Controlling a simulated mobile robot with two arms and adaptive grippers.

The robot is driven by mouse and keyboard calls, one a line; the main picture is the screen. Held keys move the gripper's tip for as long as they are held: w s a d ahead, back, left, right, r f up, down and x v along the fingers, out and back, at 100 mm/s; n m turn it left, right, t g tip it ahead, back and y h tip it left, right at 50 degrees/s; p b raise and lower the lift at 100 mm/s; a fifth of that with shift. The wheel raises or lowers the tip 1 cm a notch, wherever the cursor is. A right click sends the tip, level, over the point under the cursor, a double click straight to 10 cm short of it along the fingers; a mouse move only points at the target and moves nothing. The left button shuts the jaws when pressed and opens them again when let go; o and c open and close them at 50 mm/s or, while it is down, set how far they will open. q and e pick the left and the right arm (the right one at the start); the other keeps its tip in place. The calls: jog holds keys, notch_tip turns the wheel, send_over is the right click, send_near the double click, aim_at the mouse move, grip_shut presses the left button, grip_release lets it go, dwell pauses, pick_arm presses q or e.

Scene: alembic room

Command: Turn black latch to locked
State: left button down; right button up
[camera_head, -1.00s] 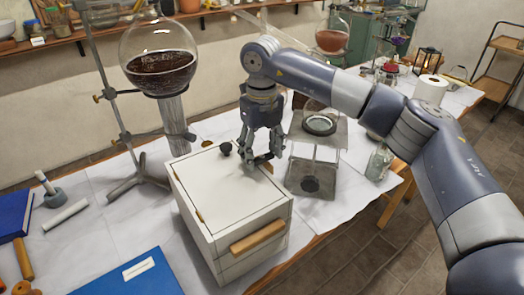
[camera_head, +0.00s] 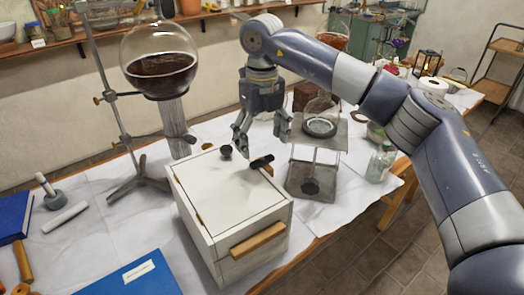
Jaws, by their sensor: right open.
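A white box (camera_head: 225,205) with a wooden handle (camera_head: 257,239) on its front stands on the table. The black latch (camera_head: 262,161) lies on the far right part of its top, showing as a short dark bar set at a slant. A small round black knob (camera_head: 226,152) sits to its left. My right gripper (camera_head: 263,150) is open and empty just above and behind the latch, its fingers spread to either side and pointing down. It looks clear of the latch, though exact contact is hard to tell. My left gripper is not in view.
A round flask of dark liquid (camera_head: 160,65) hangs on a metal stand behind left. A metal stand with a glass dish (camera_head: 319,127) is close to the right of the gripper. A glass bottle (camera_head: 380,163) stands farther right. Blue books (camera_head: 130,275) lie at front left.

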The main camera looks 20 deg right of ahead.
aim_at(262, 159)
notch_tip(262, 159, up, 8)
jog(key=shift+f, duration=0.2)
dwell(0.4)
